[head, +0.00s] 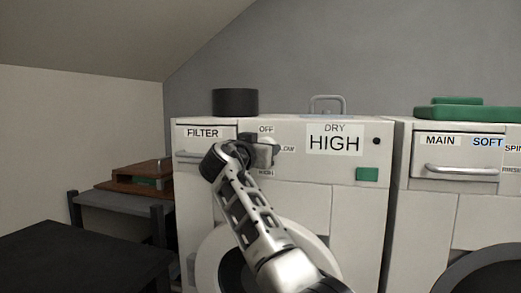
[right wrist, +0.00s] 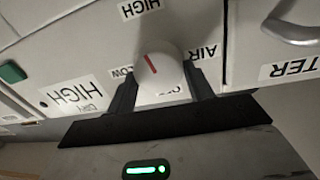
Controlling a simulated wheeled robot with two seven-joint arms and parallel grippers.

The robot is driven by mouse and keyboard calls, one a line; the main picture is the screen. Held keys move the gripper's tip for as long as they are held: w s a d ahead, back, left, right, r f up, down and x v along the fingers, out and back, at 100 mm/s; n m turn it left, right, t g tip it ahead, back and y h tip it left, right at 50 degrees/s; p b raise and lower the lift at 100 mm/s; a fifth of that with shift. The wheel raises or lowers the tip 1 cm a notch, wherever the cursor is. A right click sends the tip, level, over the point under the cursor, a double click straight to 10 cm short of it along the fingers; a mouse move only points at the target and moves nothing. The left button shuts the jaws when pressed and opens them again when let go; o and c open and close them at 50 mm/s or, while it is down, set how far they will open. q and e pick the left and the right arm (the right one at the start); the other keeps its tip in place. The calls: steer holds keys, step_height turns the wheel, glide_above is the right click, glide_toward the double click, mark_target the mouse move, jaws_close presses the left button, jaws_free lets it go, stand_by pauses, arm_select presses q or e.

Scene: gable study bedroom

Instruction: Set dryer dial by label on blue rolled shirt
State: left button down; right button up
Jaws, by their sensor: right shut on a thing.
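The dryer (head: 290,205) is the white machine in the middle of the head view. My right gripper (head: 262,153) is at its dial, which it mostly hides there. In the right wrist view, seen upside down, the white dial (right wrist: 160,82) sits between the fingers of my right gripper (right wrist: 162,93), which are shut on it. Its red line (right wrist: 152,64) points toward the HIGH label (right wrist: 139,8). A large label (head: 334,140) on the dryer reads DRY HIGH. I cannot make out a blue rolled shirt. My left gripper is not in view.
A FILTER drawer (head: 203,146) with a bar handle is left of the dial. A black cylinder (head: 235,101) stands on the dryer. A second machine (head: 425,220) with a MAIN drawer is at the right. A dark table (head: 85,255) is at the lower left.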

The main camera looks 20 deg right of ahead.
steer(key=shift+m, duration=0.8)
steer(key=o, duration=1)
steer(key=v, duration=1.6)
steer(key=shift+r+b, duration=0.15)
steer(key=shift+b, duration=0.2)
